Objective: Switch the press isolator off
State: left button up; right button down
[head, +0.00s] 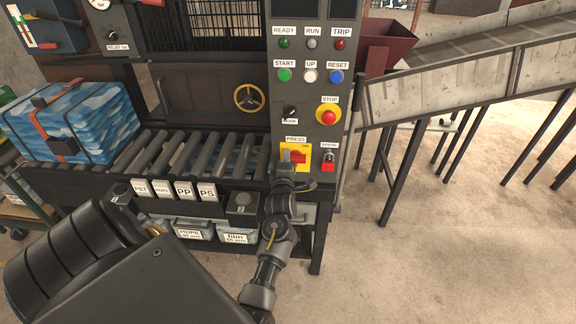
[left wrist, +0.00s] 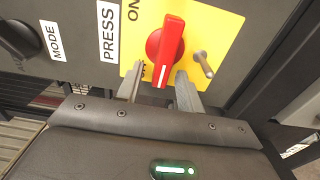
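The press isolator is a red rotary handle (left wrist: 167,48) on a yellow plate (left wrist: 215,38). In the head view its red handle (head: 299,154) shows low on the dark control panel, partly hidden by my left gripper (head: 291,160). In the left wrist view the handle stands nearly upright in the picture, with a white mark at its lower end. "ON" is printed at the plate's upper left. My left gripper (left wrist: 160,75) is open, one finger on each side of the handle's lower end. I cannot tell whether either finger touches it. My right gripper is not in view.
A metal pin (left wrist: 203,64) sticks out of the plate right of the handle. The mode knob (left wrist: 18,40) is to the left. A red stop button (head: 328,117) is above the isolator, and a red padlock-like piece (head: 328,163) is at its right. A roller conveyor (head: 190,155) lies left.

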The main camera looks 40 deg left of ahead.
aim_at(296, 147)
pick_arm(q)
jog(key=r+m+p, duration=0.1)
jog(key=m+p, duration=0.2)
jog(key=m, duration=0.2)
jog(key=w+d+r+m+p, duration=0.1)
jog(key=m+p, duration=0.2)
jog(key=m, duration=0.2)
jog(key=r+m+p, duration=0.1)
jog(key=m+p, duration=0.2)
jog(key=m, duration=0.2)
jog(key=shift+w+d+r+m, duration=0.15)
jog(key=shift+d+m, duration=0.15)
jog(key=m, duration=0.1)
jog(key=m+p, duration=0.1)
jog(key=shift+w+d+m+p, duration=0.15)
jog(key=shift+d+m+p, duration=0.1)
jog(key=shift+m+p, duration=0.05)
jog(key=f+b+v, duration=0.2)
jog(key=b+v, duration=0.1)
jog(key=v, duration=0.8)
jog(key=s+d+f+m+g+h+b, duration=0.1)
jog(key=s+d+f+m+h, duration=0.1)
jog(key=f, duration=1.1)
jog(key=s+d+f+m+g+h+b, duration=0.2)
jog(key=s+f+m+h, duration=0.1)
jog(key=f, duration=0.9)
jog(key=shift+s+d+f+m+h, duration=0.15)
jog(key=shift+s+f+m+h, duration=0.2)
jog(key=shift+s+m, duration=0.15)
